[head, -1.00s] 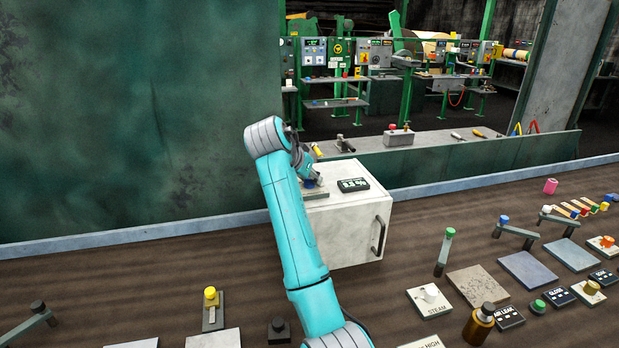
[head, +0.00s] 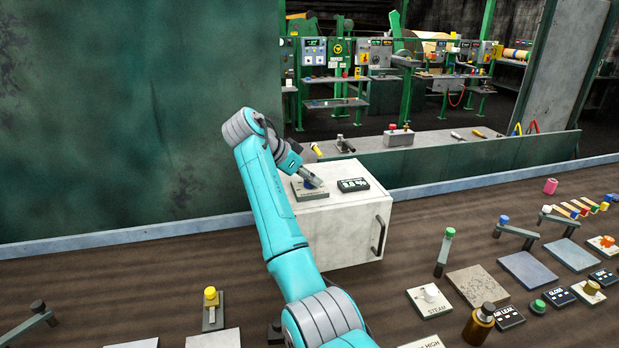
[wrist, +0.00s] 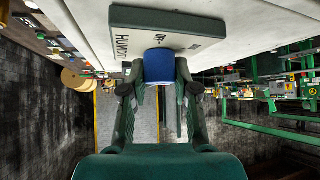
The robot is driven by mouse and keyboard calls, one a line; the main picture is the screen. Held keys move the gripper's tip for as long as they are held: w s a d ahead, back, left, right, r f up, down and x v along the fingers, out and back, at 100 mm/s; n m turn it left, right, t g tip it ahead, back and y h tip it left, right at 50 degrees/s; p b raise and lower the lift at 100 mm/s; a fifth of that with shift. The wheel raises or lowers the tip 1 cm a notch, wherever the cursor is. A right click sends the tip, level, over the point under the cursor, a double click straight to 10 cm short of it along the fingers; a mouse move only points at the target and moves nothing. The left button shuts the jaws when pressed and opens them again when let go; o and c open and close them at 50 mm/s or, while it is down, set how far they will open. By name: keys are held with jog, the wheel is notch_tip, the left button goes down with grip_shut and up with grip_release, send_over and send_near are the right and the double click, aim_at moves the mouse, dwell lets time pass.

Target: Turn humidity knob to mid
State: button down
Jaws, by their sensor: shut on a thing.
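The humidity knob is blue (wrist: 159,66) and sits on a grey plate (wrist: 190,24) lettered "HUMIDITY" in the wrist view. In the head view the knob (head: 309,182) shows partly behind my gripper, and its plate (head: 312,194) lies on top of a white cabinet (head: 340,235). My gripper (wrist: 159,80) is shut on the blue knob, one finger on each side. In the head view my gripper (head: 311,177) reaches down to it from the upper left. I cannot tell the knob's pointer position.
A black display box (head: 353,184) stands beside the plate on the cabinet top. A dark handle (head: 378,236) juts from the cabinet's front. Several plates, levers and knobs cover the bench at the right. A yellow-topped lever (head: 211,300) stands at the front left.

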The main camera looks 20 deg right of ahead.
jog(key=shift+f, duration=0.1)
jog(key=c, duration=0.8)
grip_release()
jog(key=shift+c, duration=0.2)
jog(key=shift+a, duration=0.1)
jog(key=v, duration=0.7)
jog(key=shift+a+r, duration=0.1)
jog(key=shift+r, duration=0.1)
jog(key=shift+s, duration=0.1)
